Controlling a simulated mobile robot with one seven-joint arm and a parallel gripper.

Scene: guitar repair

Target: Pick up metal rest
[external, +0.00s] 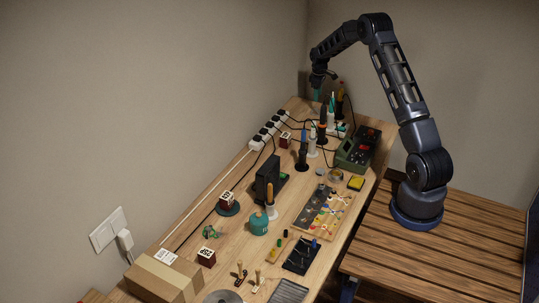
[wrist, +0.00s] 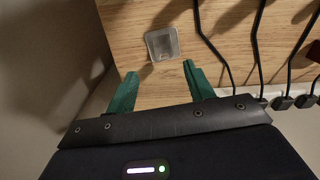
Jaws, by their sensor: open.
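A small square grey metal piece with a raised rim, which looks like the metal rest (wrist: 162,44), lies on the wooden bench top in the wrist view, near the top middle. My gripper (wrist: 161,74) is open and empty, with its two green fingers apart below the metal piece in the picture. The fingers do not overlap it. In the external view my gripper (external: 317,94) is above the far end of the bench, pointing down. I cannot make out the metal piece there.
Black cables (wrist: 255,45) run along the bench right of the metal piece, to plugs in a power strip (external: 268,132). Soldering irons in stands (external: 303,150) and a green case (external: 358,149) stand nearby. The bench edge and wall are close.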

